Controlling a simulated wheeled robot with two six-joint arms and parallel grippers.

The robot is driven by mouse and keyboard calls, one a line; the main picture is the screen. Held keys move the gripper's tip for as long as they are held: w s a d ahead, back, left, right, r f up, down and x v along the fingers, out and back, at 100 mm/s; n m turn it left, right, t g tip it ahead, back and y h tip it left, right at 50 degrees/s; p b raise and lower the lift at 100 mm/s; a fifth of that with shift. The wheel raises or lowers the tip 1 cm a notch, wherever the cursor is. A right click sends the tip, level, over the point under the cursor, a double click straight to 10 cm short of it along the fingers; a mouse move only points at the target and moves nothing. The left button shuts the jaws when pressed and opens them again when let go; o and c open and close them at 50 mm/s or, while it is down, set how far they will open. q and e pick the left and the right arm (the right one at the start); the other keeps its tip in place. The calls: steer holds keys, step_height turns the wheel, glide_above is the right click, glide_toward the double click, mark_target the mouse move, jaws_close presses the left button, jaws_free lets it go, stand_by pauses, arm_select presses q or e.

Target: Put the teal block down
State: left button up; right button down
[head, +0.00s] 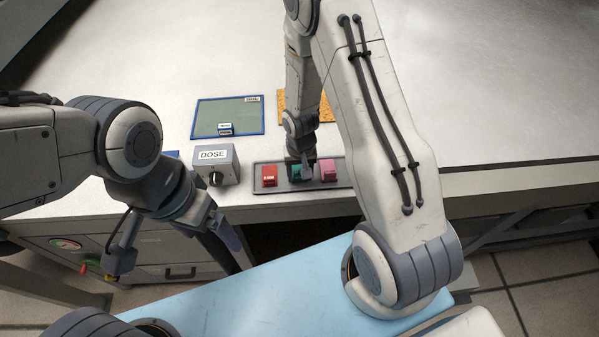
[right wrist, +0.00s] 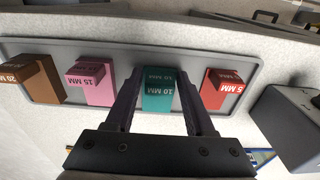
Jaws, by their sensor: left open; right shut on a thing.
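The teal block (right wrist: 158,98), marked "10 MM", is between the fingers of my right gripper (right wrist: 159,82). It is in line with the other blocks at the grey tray (right wrist: 135,52), between the red and pink ones. I cannot tell whether its underside touches the tray. In the head view, the teal block (head: 296,172) is partly covered by my right gripper (head: 302,165), which reaches down from above. My left gripper (head: 222,243) is open and empty, low in front of the table edge, away from the tray.
A red block (right wrist: 216,90) and a pink block (right wrist: 96,85) stand close on either side, with a brown block (right wrist: 38,80) beyond the pink one. A DOSE box (head: 213,157) stands left of the tray. Behind are a green mat (head: 215,112) and an orange board (head: 285,98). The table's right is clear.

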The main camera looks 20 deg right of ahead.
steer(key=shift+f, duration=0.2)
steer(key=shift+f+b, duration=0.15)
steer(key=shift+b, duration=0.15)
steer(key=shift+c, duration=1.3)
jaws_free()
